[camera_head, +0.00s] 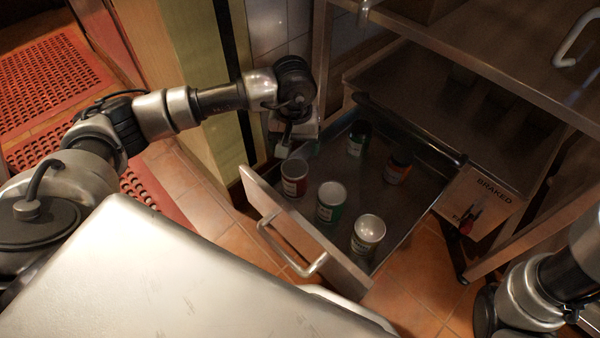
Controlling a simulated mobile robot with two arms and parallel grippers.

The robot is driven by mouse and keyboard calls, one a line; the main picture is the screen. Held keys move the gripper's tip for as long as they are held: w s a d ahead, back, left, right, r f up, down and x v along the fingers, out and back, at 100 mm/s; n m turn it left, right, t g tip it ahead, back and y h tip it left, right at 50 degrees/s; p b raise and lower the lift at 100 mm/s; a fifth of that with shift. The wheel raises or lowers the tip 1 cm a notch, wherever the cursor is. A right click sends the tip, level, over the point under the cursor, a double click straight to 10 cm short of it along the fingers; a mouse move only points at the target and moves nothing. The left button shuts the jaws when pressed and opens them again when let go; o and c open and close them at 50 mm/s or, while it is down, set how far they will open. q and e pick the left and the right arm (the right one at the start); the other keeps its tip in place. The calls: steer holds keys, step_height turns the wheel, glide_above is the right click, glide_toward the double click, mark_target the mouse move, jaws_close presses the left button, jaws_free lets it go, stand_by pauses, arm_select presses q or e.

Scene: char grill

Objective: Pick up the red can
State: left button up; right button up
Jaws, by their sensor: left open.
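A dark red can (293,180) with a pale label and grey lid stands upright in an open drawer (330,262), near its front left corner. My left gripper (284,149) hangs over the drawer's left side, just behind and above the red can, and looks apart from it. It is open; its fingers are small and dark here, and I see nothing between them. Part of my right arm shows at the lower right, but its gripper is not in view.
Also in the drawer are a green can (331,203), a silver-topped can (368,235), a dark green can (358,138) and an orange-red can (398,167). A metal shelf (490,70) overhangs the drawer's back right. A wooden post (195,90) stands left of it.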

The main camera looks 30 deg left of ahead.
mark_target(295, 167)
arm_select(q)
step_height(295, 167, down, 6)
steer(key=b, duration=0.3)
steer(key=shift+s+r, duration=0.1)
steer(key=shift+r, duration=0.15)
step_height(295, 167, down, 5)
steer(key=b, duration=0.4)
steer(key=shift+s+b, duration=0.15)
steer(key=shift+b, duration=0.25)
steer(key=shift+r, duration=0.1)
steer(key=shift+d, duration=0.1)
steer(key=c, duration=0.9)
